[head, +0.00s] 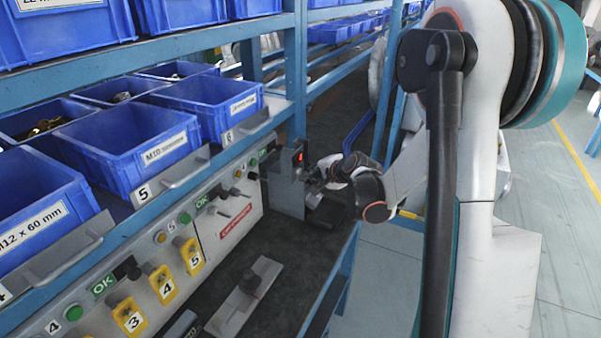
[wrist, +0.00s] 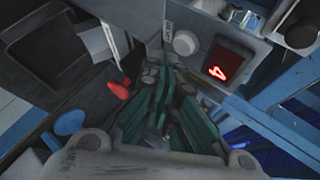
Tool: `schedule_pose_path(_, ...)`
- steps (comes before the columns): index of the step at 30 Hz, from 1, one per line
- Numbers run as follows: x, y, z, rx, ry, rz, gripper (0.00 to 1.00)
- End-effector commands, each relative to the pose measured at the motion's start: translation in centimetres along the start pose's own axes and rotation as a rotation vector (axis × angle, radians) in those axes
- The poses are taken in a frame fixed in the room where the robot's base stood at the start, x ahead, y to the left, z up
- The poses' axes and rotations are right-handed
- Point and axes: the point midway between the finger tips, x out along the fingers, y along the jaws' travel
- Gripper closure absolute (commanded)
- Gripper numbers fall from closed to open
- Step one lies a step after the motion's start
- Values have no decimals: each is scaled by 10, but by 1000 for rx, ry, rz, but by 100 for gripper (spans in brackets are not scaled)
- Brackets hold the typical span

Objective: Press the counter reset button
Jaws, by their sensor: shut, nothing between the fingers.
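The counter display (wrist: 217,72) glows with a red digit that looks like a 4 in the wrist view. A pale round button (wrist: 186,42) sits just left of it on the same grey housing; it looks like the reset button. My gripper (wrist: 163,78) is shut and empty, its teal fingers pointing toward the housing just below the button. I cannot tell whether the fingertips touch anything. In the head view the counter housing (head: 287,185) stands at the bench's far end, with my gripper (head: 312,172) close at its right side. The button is not clear there.
A red knob (wrist: 119,90) and a blue knob (wrist: 69,122) lie left of my fingers in the wrist view. Blue bins (head: 130,143) fill the shelf on the left. A fixture block (head: 246,296) lies on the dark bench (head: 300,262). Floor is open at right.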

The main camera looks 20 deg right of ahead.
Motion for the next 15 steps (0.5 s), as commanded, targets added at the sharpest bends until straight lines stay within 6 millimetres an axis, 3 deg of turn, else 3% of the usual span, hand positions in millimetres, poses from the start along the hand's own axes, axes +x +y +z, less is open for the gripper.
schedule_pose_path(15, 6, -4, 4, 0, 0, 0, 100)
